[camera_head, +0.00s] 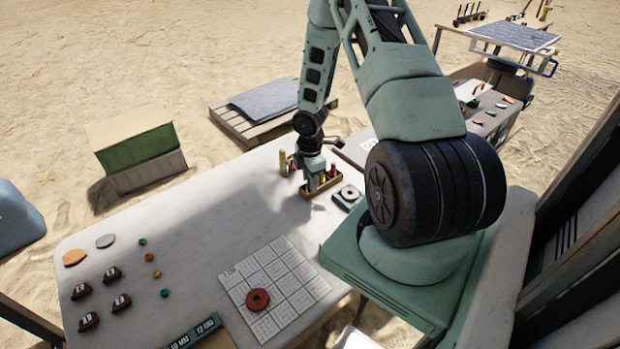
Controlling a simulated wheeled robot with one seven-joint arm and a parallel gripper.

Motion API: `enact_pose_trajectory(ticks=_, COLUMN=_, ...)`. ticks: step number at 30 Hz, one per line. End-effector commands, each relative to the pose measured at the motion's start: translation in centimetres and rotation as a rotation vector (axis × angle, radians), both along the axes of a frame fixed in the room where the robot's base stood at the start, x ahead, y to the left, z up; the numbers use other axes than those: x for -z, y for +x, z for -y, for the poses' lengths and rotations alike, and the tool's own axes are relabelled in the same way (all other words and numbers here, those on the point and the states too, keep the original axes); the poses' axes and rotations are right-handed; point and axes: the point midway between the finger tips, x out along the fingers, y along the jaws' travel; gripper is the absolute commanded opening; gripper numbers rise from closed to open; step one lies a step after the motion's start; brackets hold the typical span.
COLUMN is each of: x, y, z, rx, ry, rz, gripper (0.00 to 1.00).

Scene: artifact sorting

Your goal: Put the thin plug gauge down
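My gripper (318,186) points down at a small wooden tray (320,193) near the back right of the white table. Its fingertips are at or just above the tray. They are too small and too covered by the wrist to show whether they are open, or whether a plug gauge is between them. A brass upright pin (283,164) stands left of the gripper, and a reddish upright pin (333,171) stands on its right. I cannot tell which of these, if any, is the thin plug gauge.
A gridded sheet (281,268) with a red ring (258,299) on it lies on the white table (205,225). A green block with a round part (348,194) is right of the tray. Stones, dark labelled pieces and small coloured balls lie at the left. The table's middle is clear.

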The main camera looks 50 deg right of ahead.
Motion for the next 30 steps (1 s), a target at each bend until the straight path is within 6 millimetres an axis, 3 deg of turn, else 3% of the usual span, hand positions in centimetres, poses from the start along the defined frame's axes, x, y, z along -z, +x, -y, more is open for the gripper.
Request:
enact_pose_trajectory(ticks=5, x=-1.3, y=0.0, z=0.1, rx=0.003, ry=-0.001, rz=0.003, gripper=0.37)
enact_pose_trajectory(ticks=19, x=-10.4, y=0.0, z=0.1, rx=0.003, ry=-0.002, rz=0.002, gripper=0.37)
enact_pose_trajectory(ticks=24, x=-12.0, y=0.0, z=0.0, rx=0.001, ry=0.0, rz=0.0, gripper=0.37)
enact_pose_trajectory(ticks=30, x=-12.5, y=0.1, z=-0.2, rx=-0.001, ry=0.0, rz=0.0, gripper=0.37)
